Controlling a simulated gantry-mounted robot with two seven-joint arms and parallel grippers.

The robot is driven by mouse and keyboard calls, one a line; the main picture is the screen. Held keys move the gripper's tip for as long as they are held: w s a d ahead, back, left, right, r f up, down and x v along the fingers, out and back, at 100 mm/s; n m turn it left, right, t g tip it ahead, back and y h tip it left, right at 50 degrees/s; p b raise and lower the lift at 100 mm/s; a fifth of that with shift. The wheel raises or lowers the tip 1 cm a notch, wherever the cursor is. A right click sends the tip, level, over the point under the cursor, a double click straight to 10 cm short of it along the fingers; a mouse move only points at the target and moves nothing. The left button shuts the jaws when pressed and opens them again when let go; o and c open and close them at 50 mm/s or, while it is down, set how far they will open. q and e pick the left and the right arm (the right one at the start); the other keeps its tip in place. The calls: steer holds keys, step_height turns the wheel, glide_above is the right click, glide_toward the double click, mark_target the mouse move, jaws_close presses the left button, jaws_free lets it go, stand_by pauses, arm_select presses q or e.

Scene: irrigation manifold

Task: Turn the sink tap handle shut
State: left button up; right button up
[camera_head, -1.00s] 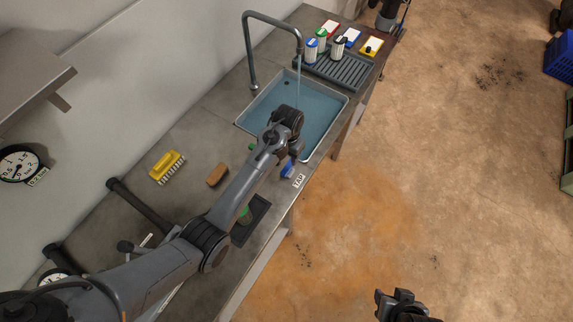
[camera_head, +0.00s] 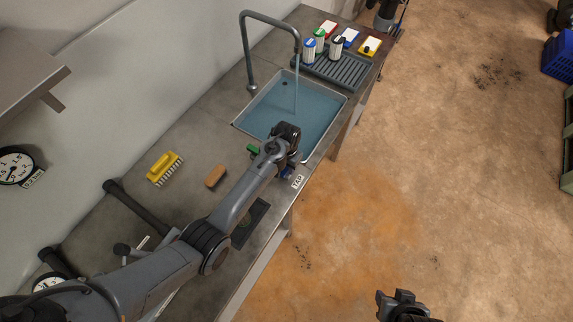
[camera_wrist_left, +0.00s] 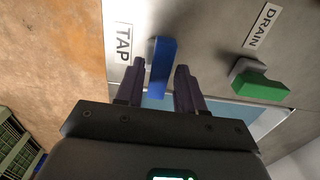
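The blue tap handle (camera_wrist_left: 162,66) stands beside the white TAP label (camera_wrist_left: 123,43) in the left wrist view. My left gripper (camera_wrist_left: 160,64) is open, with one dark finger on each side of the handle and small gaps beside it. In the head view the blue handle (camera_head: 287,173) shows only partly below my left wrist. Water (camera_head: 296,95) runs from the curved spout (camera_head: 270,20) into the sink (camera_head: 320,125). My right gripper (camera_head: 400,302) is at the bottom edge of the head view, away from the counter; its fingers are unclear.
A green drain handle (camera_wrist_left: 262,87) sits by the DRAIN label (camera_wrist_left: 262,26), right of the tap handle in the wrist view. A yellow brush (camera_head: 165,168) and a brown block (camera_head: 215,175) lie on the counter. Bottles and a ribbed rack (camera_head: 345,72) stand beyond the sink.

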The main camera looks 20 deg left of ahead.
arm_select(q)
jaws_close()
